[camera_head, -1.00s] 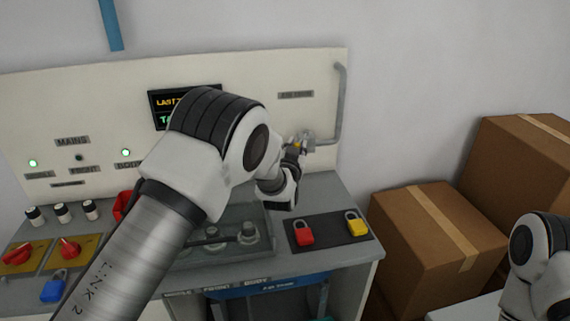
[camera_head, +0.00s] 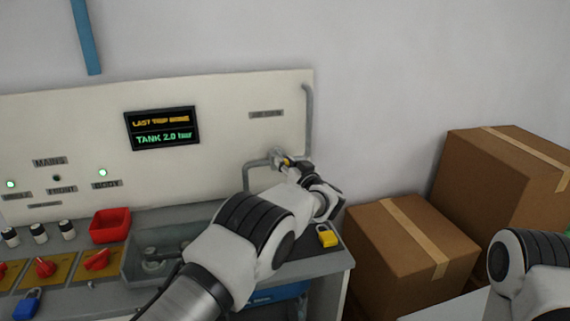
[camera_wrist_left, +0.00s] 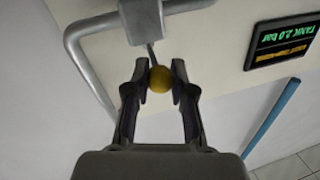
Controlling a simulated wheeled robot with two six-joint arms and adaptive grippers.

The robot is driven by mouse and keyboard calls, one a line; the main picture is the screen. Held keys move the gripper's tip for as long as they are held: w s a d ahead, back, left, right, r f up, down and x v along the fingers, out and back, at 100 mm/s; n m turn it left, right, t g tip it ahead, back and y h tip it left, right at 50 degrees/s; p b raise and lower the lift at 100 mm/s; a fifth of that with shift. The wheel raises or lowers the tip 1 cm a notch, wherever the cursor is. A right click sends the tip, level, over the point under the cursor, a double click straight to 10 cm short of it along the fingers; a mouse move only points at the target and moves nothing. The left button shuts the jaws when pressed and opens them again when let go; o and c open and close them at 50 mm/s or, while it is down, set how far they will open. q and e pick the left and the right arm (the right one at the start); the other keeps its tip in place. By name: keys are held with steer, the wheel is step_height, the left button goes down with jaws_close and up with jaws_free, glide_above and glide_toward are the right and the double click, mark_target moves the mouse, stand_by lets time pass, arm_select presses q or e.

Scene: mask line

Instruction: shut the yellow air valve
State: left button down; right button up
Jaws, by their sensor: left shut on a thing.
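The air valve (camera_head: 276,155) sits on the grey pipe at the right of the panel, under a small label plate. My left gripper (camera_head: 288,164) is at the valve, shut on its yellow handle. In the left wrist view, the yellow round knob (camera_wrist_left: 160,79) of the handle lies between the two dark fingertips (camera_wrist_left: 160,87), on a thin stem from the grey valve body (camera_wrist_left: 142,20). My left forearm hides part of the bench below. Only a link of my right arm shows at the right edge; its gripper is out of view.
The screen (camera_head: 162,129) reads TANK 2.0 bar. A yellow padlock (camera_head: 327,237) lies just below my left wrist. A red bin (camera_head: 110,225), red switches (camera_head: 96,260) and a blue padlock (camera_head: 27,303) are on the left. Cardboard boxes (camera_head: 411,250) stand at the right.

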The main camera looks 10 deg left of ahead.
stand_by(0.3)
arm_select(q)
steer(key=c, duration=1.3)
jaws_free()
steer(key=o, duration=0.3)
steer(key=shift+w, duration=0.1)
steer(key=shift+o, duration=0.2)
steer(key=shift+w+f, duration=0.1)
step_height(320, 180, up, 10)
